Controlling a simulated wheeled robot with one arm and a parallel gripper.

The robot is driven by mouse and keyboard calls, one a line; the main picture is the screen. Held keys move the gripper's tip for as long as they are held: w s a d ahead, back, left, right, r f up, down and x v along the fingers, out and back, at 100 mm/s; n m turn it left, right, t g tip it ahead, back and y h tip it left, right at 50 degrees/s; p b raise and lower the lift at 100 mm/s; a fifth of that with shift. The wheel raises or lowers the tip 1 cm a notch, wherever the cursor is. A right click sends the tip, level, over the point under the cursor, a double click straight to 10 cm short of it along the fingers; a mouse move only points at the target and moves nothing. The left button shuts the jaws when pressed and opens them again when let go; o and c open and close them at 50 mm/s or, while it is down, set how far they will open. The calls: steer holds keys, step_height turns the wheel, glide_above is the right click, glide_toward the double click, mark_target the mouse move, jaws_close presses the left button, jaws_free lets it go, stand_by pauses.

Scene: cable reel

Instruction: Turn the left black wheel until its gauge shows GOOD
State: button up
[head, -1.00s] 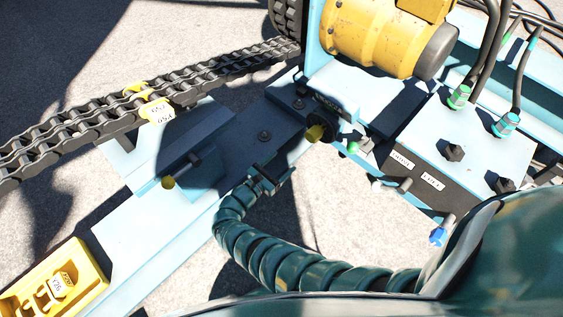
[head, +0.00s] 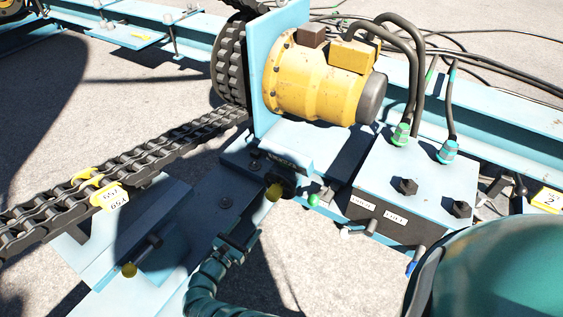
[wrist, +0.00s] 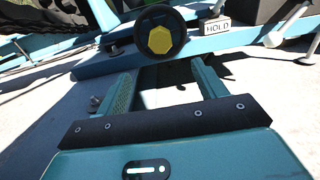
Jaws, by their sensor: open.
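A black wheel with a yellow six-sided hub (wrist: 160,38) is straight ahead in the wrist view, beyond my fingertips. In the head view its yellow hub (head: 274,192) sticks out below the motor mount. My gripper (wrist: 162,70) is open and empty, its two teal fingers spread apart and pointing at the wheel, with a gap before it. In the head view my gripper (head: 238,238) is just below and left of the hub. A small white plate reading HOLD (wrist: 216,26) is right of the wheel; I cannot tell whether it is the wheel's gauge.
A blue box (head: 405,165) with black knobs and cables stands to the right, with white labels (head: 362,203) on its dark front. A yellow motor (head: 318,82) is above. A chain (head: 130,170) runs at left, near a yellow-ended handle (head: 129,270). Bare concrete surrounds the frame.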

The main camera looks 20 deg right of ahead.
mark_target(270, 199)
steer(key=b+x, duration=0.2)
steer(key=x, duration=0.3)
steer(key=b+x, duration=0.2)
steer(key=x, duration=0.4)
steer(key=b+x, duration=0.2)
steer(key=x, duration=0.3)
steer(key=shift+w+d+f, duration=0.1)
steer(key=shift+d+f, duration=0.05)
steer(key=shift+f, duration=0.25)
steer(key=shift+w+d+r, duration=0.1)
steer(key=shift+w+d, duration=0.25)
steer(key=shift+d, duration=0.05)
steer(key=c, duration=1.4)
steer(key=shift+o, duration=0.2)
